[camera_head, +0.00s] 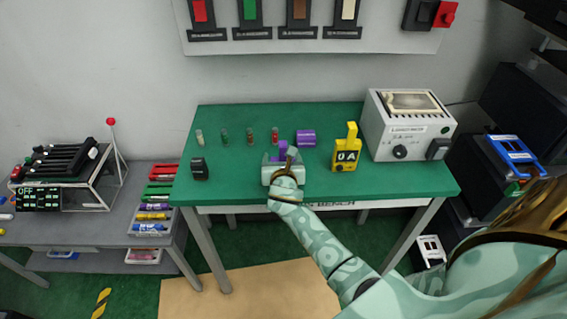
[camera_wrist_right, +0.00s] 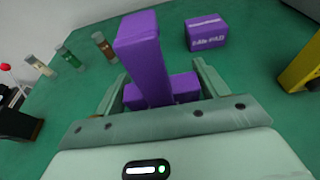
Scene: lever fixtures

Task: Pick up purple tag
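The purple tag (camera_wrist_right: 143,58) stands on the green bench, with an upright post on a wider base. In the head view it shows as a small purple patch (camera_head: 283,147) at my right gripper, partly hidden by it. My right gripper (camera_wrist_right: 163,88) is over the tag with its fingers wide apart, one on each side of it. The base nearly fills the space between the fingers; I cannot tell whether they touch it. My left gripper is not in view.
A purple box (camera_wrist_right: 207,32) lies just behind the tag. The green bench (camera_head: 230,185) is clear at front left.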

